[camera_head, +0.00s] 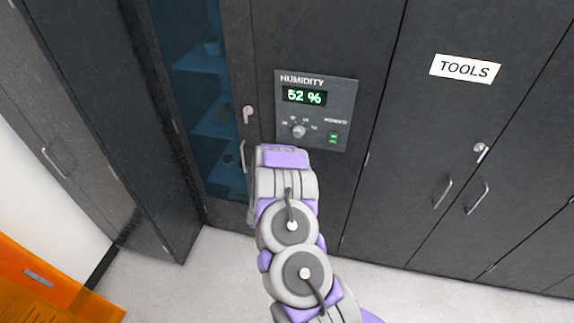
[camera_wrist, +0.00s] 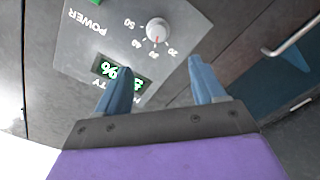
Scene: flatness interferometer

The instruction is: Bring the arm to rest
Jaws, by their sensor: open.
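My gripper (camera_wrist: 156,88) shows in the wrist view with its two blue-grey fingers spread apart and nothing between them. Beyond the fingers is the grey humidity panel (camera_wrist: 190,35), with a white knob (camera_wrist: 158,30) and a green display partly hidden by the left finger. In the head view my grey and purple arm reaches up from the bottom toward the cabinets. Its end is just below the humidity panel (camera_head: 343,95), which reads 52 %. The fingers are hidden in the head view.
A dark cabinet with a blue glass door (camera_head: 208,90) stands left of the panel. Dark cabinets with a TOOLS label (camera_head: 465,69) and handles stand at the right. An orange object (camera_head: 45,290) is at the lower left. Grey floor (camera_head: 205,275) lies clear in front of the cabinets.

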